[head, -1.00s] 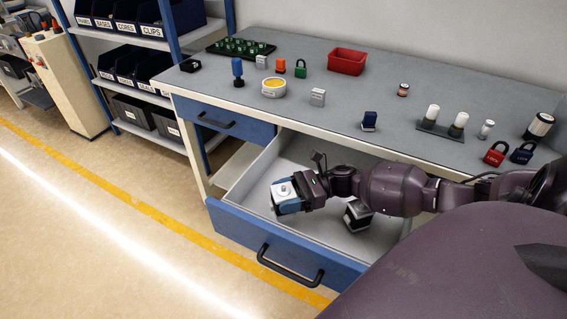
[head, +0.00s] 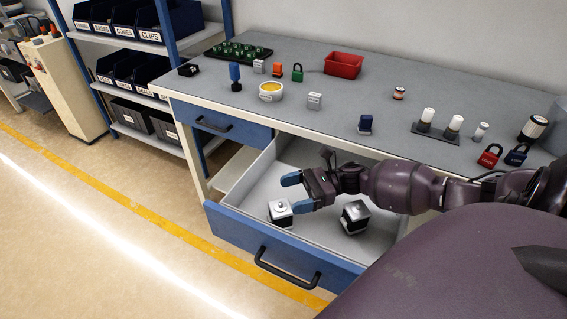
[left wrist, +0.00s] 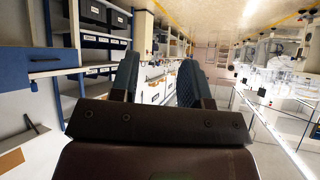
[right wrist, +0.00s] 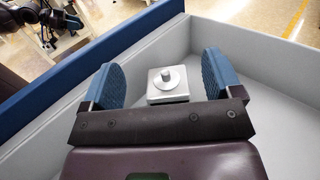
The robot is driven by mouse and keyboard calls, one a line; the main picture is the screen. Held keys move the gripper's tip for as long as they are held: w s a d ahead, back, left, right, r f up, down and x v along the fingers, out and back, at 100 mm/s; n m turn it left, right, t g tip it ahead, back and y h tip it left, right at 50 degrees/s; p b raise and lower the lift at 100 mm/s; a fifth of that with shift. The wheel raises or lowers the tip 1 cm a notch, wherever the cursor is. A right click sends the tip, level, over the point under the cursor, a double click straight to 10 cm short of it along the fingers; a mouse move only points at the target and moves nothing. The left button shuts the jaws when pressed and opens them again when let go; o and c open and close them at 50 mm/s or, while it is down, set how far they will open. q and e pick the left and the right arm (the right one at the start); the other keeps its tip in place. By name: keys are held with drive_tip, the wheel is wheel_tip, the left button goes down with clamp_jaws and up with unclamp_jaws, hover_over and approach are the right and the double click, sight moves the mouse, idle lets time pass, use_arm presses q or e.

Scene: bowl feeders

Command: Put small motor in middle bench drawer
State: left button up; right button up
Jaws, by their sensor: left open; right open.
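The open middle bench drawer (head: 236,221) has a blue front, a black handle and a grey inside. One small motor (head: 280,212), silver on top with a dark lower body, stands in the drawer near its left front corner. It also shows between the fingers in the right wrist view (right wrist: 167,84). A second similar motor (head: 354,216) sits in the drawer further right. My right gripper (head: 291,193) is open beside the first motor, with blue fingers apart from it. My left gripper (left wrist: 160,80) is open and empty, facing the room; it is not in the head view.
The bench top (head: 400,130) above holds a red bin (head: 344,65), padlocks, a yellow-filled tub (head: 271,91) and other small parts. A closed blue drawer (head: 222,124) is at upper left. The drawer floor between the motors is clear.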

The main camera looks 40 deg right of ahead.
use_arm(q)
drive_tip(key=shift+w+d+r, duration=0.15)
drive_tip(key=shift+w, duration=0.2)
use_arm(e)
drive_tip(key=v, duration=0.4)
drive_tip(key=shift+d, duration=0.1)
use_arm(q)
drive_tip(key=shift+w, duration=0.15)
drive_tip(key=shift+r, duration=0.1)
use_arm(e)
drive_tip(key=shift+r, duration=0.1)
